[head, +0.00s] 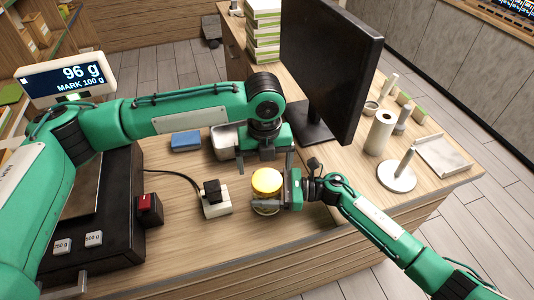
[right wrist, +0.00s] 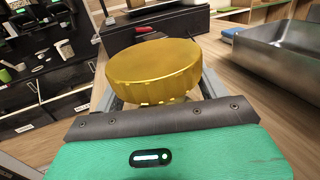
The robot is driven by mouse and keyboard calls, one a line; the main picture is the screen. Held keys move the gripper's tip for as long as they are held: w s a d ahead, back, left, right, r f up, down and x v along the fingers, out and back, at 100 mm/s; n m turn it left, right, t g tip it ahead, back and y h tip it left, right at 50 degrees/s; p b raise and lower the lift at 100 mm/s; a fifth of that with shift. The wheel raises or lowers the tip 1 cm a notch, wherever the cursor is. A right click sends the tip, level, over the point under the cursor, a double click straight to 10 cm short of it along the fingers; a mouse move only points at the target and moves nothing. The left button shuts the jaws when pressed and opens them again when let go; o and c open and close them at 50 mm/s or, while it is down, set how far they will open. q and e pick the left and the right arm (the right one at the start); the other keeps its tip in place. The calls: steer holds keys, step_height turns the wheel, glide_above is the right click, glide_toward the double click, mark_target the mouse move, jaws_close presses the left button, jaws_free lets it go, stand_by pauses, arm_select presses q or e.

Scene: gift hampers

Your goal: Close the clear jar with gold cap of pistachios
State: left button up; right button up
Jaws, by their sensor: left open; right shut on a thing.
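The clear jar (head: 266,208) stands on the wooden counter, with its gold cap (head: 267,181) on top. The cap fills the middle of the right wrist view (right wrist: 155,72) and hides most of the jar; I cannot tell whether it is screwed tight. My right gripper (head: 272,199) comes in from the right, low, and is shut on the jar below the cap. My left gripper (head: 265,163) points down, open and empty, with its fingers spread just above and behind the cap in the head view. The pistachios cannot be made out.
A white block with a black top (head: 216,203) stands left of the jar. A metal tray (head: 222,141) and a blue block (head: 186,141) lie behind it. A monitor (head: 330,65) rises at the back right. A scale with small weights (head: 93,239) is at the left.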

arm_select(q)
steer(key=n, duration=0.5)
steer(key=shift+r, duration=0.15)
steer(key=n, duration=0.4)
steer(key=shift+d+r+n, duration=0.1)
steer(key=shift+r+n, duration=0.1)
steer(key=shift+n, duration=0.1)
steer(key=n, duration=0.4)
steer(key=shift+r+n, duration=0.15)
steer(key=shift+n, duration=0.15)
steer(key=n, duration=0.6)
steer(key=shift+w+r, duration=0.1)
steer(key=shift+r, duration=0.1)
steer(key=n, duration=0.4)
steer(key=shift+d+r+n, duration=0.1)
steer(key=shift+n, duration=0.3)
steer(key=n, duration=0.4)
steer(key=shift+r+n, duration=0.15)
steer(key=shift+n, duration=0.15)
steer(key=n, duration=0.4)
steer(key=shift+r+n, duration=0.15)
steer(key=shift+n, duration=0.15)
steer(key=n, duration=0.4)
steer(key=shift+r, duration=0.15)
